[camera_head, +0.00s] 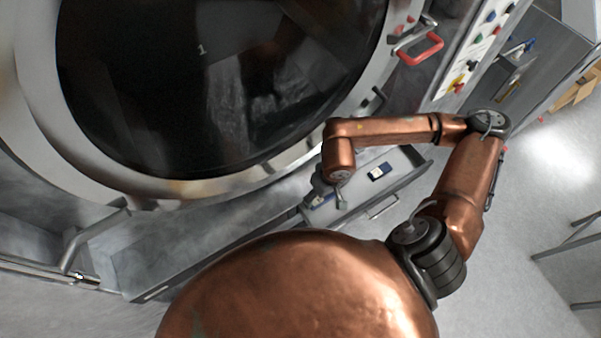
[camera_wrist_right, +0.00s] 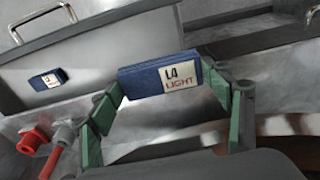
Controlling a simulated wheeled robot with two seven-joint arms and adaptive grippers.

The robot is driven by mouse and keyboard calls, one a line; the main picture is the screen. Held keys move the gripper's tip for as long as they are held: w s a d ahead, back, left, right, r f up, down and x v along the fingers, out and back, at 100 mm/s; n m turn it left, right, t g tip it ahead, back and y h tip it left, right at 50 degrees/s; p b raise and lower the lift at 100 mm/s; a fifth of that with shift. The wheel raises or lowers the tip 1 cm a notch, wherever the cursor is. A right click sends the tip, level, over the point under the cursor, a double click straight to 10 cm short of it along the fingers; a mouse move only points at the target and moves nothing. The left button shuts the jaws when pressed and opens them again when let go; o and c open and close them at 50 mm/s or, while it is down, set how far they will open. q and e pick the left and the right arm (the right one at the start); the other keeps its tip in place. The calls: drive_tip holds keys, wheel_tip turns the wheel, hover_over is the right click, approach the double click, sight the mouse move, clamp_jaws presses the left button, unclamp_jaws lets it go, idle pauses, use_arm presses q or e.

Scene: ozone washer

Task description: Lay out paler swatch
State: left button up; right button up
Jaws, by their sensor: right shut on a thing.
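A blue swatch (camera_wrist_right: 158,78) with a white label reading "L4 LIGHT" is held between the green-padded fingers of my right gripper (camera_wrist_right: 168,88). In the head view, my right gripper (camera_head: 328,196) is over the left part of the open grey drawer (camera_head: 408,178), below the big round door. The held swatch shows there only as a small blue patch (camera_head: 318,201). A second blue swatch with a white label (camera_head: 380,172) lies in the drawer to the right. It also shows small at the left of the right wrist view (camera_wrist_right: 48,79), its text too small to read. My left gripper is out of view.
The large round dark door (camera_head: 215,85) marked "1" fills the upper left. A red handle (camera_head: 421,49) is at its right, near a panel of coloured buttons (camera_head: 475,50). Red fittings (camera_wrist_right: 33,139) show at the wrist view's lower left. Open floor (camera_head: 540,190) is at the right.

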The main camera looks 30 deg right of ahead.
drive_tip(key=p, duration=0.2)
approach(300, 178)
drive_tip(key=shift+a+f+p, duration=0.1)
drive_tip(key=shift+f+p, duration=0.3)
drive_tip(key=shift+f, duration=1)
drive_tip(key=f, duration=0.1)
drive_tip(key=f+p, duration=0.1)
drive_tip(key=shift+w+f, duration=0.35)
drive_tip(key=shift+f, duration=0.05)
drive_tip(key=shift+w+f, duration=0.15)
drive_tip(key=shift+f, duration=0.15)
drive_tip(key=o, duration=0.7)
drive_tip(key=shift+c, duration=0.2)
drive_tip(key=o, duration=0.5)
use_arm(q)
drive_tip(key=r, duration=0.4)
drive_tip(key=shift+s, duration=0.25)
